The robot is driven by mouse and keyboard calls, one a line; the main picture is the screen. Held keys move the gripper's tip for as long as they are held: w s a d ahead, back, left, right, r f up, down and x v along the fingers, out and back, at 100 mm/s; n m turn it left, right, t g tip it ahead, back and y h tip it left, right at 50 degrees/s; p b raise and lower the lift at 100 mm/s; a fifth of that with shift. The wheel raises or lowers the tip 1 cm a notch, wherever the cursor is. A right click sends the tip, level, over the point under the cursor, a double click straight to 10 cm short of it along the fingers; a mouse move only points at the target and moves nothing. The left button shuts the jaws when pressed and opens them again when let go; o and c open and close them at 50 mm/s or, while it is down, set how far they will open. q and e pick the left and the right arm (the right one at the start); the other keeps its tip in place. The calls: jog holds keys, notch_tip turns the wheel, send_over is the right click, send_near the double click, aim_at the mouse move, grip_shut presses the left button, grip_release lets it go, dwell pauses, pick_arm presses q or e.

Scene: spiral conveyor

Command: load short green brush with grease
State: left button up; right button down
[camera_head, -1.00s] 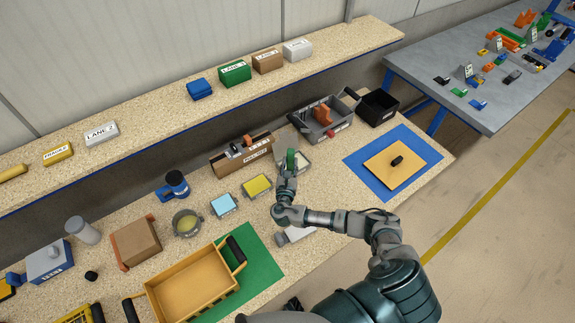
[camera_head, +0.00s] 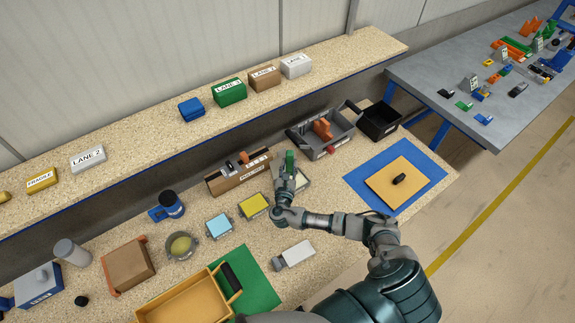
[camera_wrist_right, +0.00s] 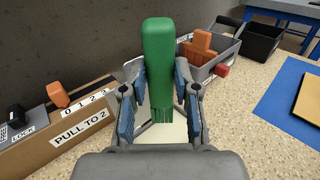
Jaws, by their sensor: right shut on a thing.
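The short green brush (camera_head: 290,160) is upright in my right gripper (camera_head: 288,172), which is shut on it. In the right wrist view the brush (camera_wrist_right: 158,60) stands between both fingers, with its green bristles pointing down. A shallow tray with pale contents (camera_head: 305,179) is partly hidden behind the gripper. Its pale surface (camera_wrist_right: 168,133) shows below the bristles; I cannot tell whether they touch it. Trays with yellow contents (camera_head: 253,205) and light blue contents (camera_head: 219,225) stand to the left. Which contents are grease is not clear. My left gripper is not in view.
A brown box marked "PULL TO 2" (camera_head: 225,183) stands behind the trays. A grey bin (camera_head: 309,144) and a black bin (camera_head: 379,122) stand at the back right. A white bottle-like object (camera_head: 296,254) lies in front. A round pot (camera_head: 180,246) stands farther left.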

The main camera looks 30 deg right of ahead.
aim_at(291, 172)
jog(key=f+b, duration=0.3)
jog(key=f, duration=0.3)
jog(key=shift+d, duration=0.2)
jog(key=shift+d+f, duration=0.2)
jog(key=shift+d, duration=0.5)
jog(key=shift+d+f, duration=0.1)
jog(key=shift+d, duration=0.2)
jog(key=shift+a, duration=0.8)
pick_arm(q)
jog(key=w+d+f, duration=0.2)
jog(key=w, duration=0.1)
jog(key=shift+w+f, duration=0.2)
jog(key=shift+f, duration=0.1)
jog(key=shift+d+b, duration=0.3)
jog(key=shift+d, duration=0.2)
pick_arm(e)
jog(key=shift+d+f, duration=0.35)
jog(key=shift+d, duration=0.3)
